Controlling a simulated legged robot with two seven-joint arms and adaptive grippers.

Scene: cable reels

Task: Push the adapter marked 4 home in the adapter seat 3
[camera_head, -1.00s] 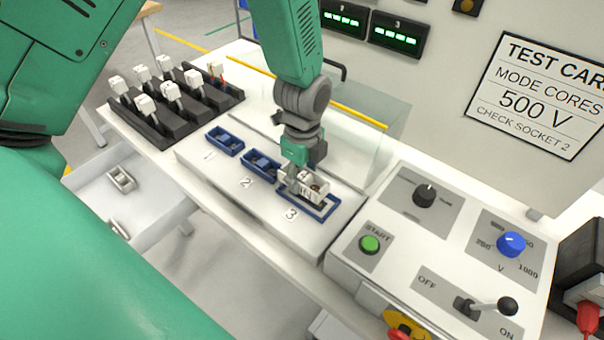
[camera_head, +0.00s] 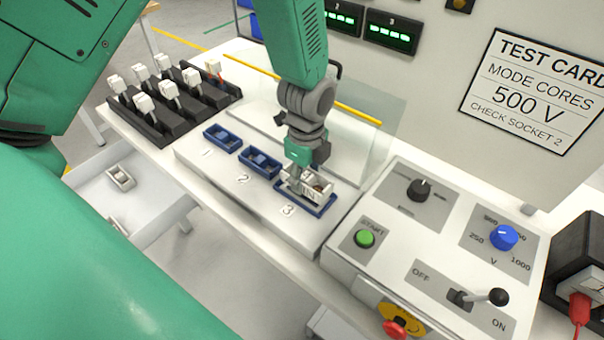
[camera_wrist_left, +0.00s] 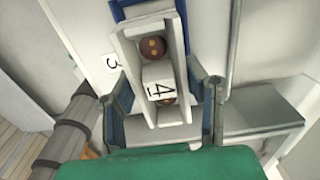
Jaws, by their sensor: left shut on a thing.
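The white adapter marked 4 (camera_head: 316,190) is at the blue-framed adapter seat 3 (camera_head: 325,208). It covers most of the seat's opening, and the blue rim shows around its near side. I cannot tell how deep it sits. My right gripper is not in view.
Blue seats 1 (camera_head: 222,139) and 2 (camera_head: 259,163) lie left of seat 3. A black rack (camera_head: 165,128) holds several white plugs. A clear guard (camera_head: 372,150) stands behind. The control panel (camera_head: 400,255) with a green button, knobs and lever is close on the right.

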